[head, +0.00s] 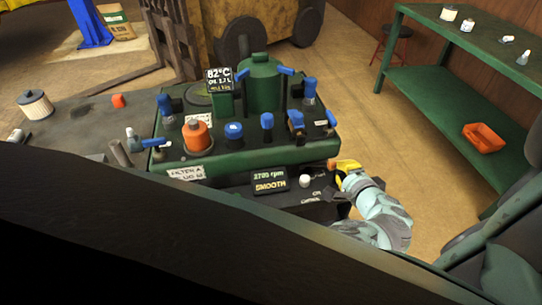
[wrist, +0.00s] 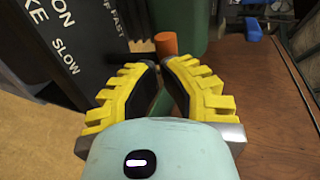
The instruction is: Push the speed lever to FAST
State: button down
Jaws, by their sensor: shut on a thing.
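The speed lever shows as an orange knob (wrist: 166,43) in the wrist view, just beyond my fingertips. In the head view, its orange tip (head: 332,163) shows at the right end of the dark control panel (head: 226,204). My gripper (head: 343,168) has yellow-ribbed fingers and comes in from the right. In the wrist view, the fingers of my gripper (wrist: 160,66) converge at the knob and are shut on the lever; the exact contact is partly hidden. SLOW (wrist: 67,55) and FAST lettering (wrist: 113,18) shows on the panel left of the knob.
A display (head: 269,181) reads about 2785 rpm and SMOOTH. A white knob (head: 305,181) stands on the panel near my gripper. The green machine (head: 240,150) with blue caps and an orange filter (head: 197,136) is behind. A green shelf (head: 440,75) stands right, across open floor.

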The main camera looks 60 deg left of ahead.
jog(key=shift+a+r+h+p, duration=0.3)
jog(key=shift+a+r+p, duration=0.05)
jog(key=shift+r+p, duration=0.3)
jog(key=shift+w+a+f+g+h+p, duration=0.2)
jog(key=shift+a+g+h+p, duration=0.15)
jog(key=shift+p, duration=0.4)
jog(key=shift+f, duration=0.15)
jog(key=shift+w+a+f+b, duration=0.1)
jog(key=shift+a+f+b, duration=0.1)
jog(key=shift+a+b, duration=0.15)
